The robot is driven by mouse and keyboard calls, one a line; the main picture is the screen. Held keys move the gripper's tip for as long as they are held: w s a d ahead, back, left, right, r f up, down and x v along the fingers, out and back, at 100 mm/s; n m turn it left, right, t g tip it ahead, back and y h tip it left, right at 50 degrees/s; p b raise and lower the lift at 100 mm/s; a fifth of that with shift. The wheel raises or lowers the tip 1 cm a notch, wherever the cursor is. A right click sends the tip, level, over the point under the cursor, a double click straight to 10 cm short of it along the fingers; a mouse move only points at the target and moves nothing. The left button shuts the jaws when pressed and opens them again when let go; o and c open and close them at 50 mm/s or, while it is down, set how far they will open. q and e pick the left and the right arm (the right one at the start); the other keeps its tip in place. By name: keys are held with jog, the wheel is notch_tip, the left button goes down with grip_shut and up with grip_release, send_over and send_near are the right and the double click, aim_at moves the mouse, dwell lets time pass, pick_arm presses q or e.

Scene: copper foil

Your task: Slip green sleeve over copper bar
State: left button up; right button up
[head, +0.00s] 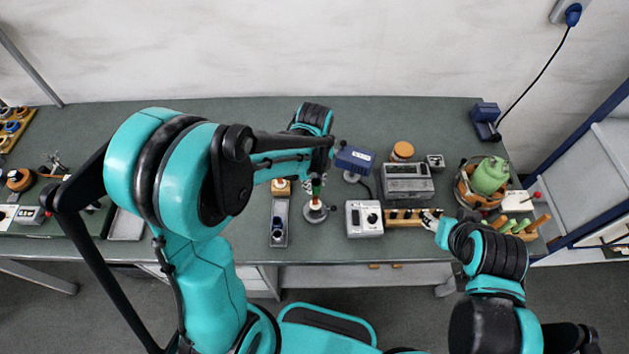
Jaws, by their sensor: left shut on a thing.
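My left gripper (318,178) reaches in from the left and is shut on the small green sleeve (317,187). The sleeve is upright in line with the copper bar (315,201), which stands on a round metal base (316,215). The view is from above and the parts are tiny, so I cannot tell whether the sleeve is around the bar or just above it. My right gripper (431,219) is low at the right end of a wooden rack (402,224); its fingers are too small to read.
Close to the stand are a grey long device (279,222), a white meter box (364,231), a blue device (354,160) and a grey instrument (407,194). A basket with a green bottle (490,175) stands at the right. The back of the bench (420,115) is clear.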

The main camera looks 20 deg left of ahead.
pick_arm(q)
jog(key=shift+f+b, duration=1.05)
jog(key=shift+f, duration=0.25)
jog(key=o, duration=1.1)
jog(key=shift+r+p, duration=0.8)
jog(key=shift+r, duration=0.35)
notch_tip(320, 180, up, 7)
jog(key=p, duration=0.5)
jog(key=shift+f, duration=0.1)
dwell(0.5)
